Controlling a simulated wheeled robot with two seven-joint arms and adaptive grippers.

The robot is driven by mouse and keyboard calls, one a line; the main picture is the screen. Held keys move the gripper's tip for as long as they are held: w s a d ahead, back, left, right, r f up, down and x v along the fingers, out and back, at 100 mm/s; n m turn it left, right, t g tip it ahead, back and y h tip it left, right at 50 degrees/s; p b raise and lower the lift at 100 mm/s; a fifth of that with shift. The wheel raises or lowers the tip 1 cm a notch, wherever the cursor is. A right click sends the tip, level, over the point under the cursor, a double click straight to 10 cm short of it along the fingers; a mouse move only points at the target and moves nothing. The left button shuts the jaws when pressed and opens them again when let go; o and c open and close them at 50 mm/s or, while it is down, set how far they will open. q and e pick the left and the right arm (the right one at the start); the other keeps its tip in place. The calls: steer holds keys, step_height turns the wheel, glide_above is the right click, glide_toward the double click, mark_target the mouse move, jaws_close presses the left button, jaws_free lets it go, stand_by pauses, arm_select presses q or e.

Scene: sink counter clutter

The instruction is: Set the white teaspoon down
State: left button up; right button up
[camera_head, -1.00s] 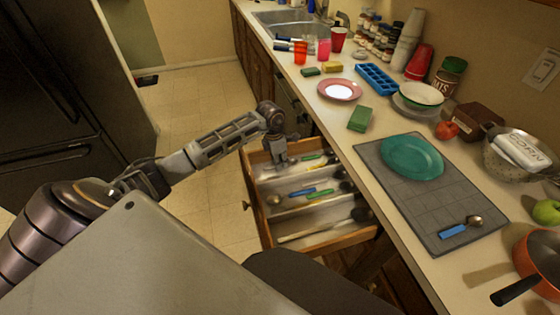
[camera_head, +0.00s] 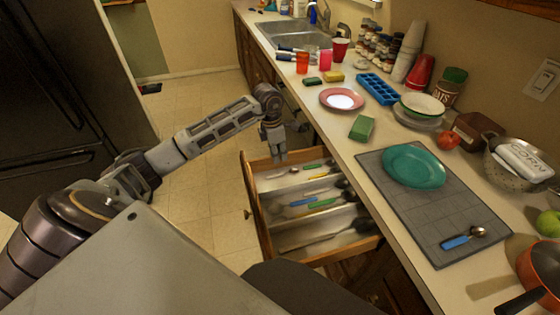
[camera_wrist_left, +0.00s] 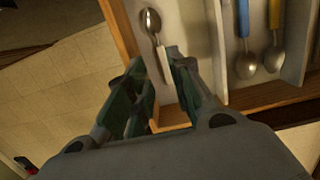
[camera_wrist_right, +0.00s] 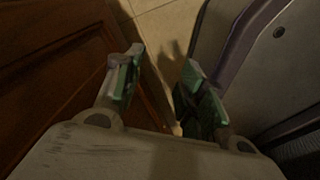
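The white teaspoon (camera_wrist_left: 163,63) lies in the drawer's far-end compartment, its metal bowl away from my left gripper and its white handle toward it. It also shows small in the head view (camera_head: 278,174). My left gripper (camera_wrist_left: 160,68) is partly open. Its fingertips (camera_head: 274,157) hang over that compartment, above the spoon, with a gap between them. In the wrist view the handle lines up with this gap but appears below, not gripped. The open wooden drawer (camera_head: 252,190) has several compartments. My right gripper (camera_wrist_right: 160,65) is open and empty, beside dark wood.
Other compartments hold several utensils, including a blue-handled spoon (camera_wrist_left: 244,20) and a yellow-handled spoon (camera_wrist_left: 275,15). Open floor (camera_head: 205,215) lies left of the drawer.

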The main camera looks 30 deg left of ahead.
arm_select(q)
step_height(320, 180, up, 3)
steer(key=shift+s+a+f, duration=0.1)
steer(key=shift+s+a, duration=0.05)
arm_select(e)
steer(key=shift+w+r, duration=0.1)
steer(key=shift+w, duration=0.3)
stand_by(0.8)
steer(key=shift+s, duration=0.1)
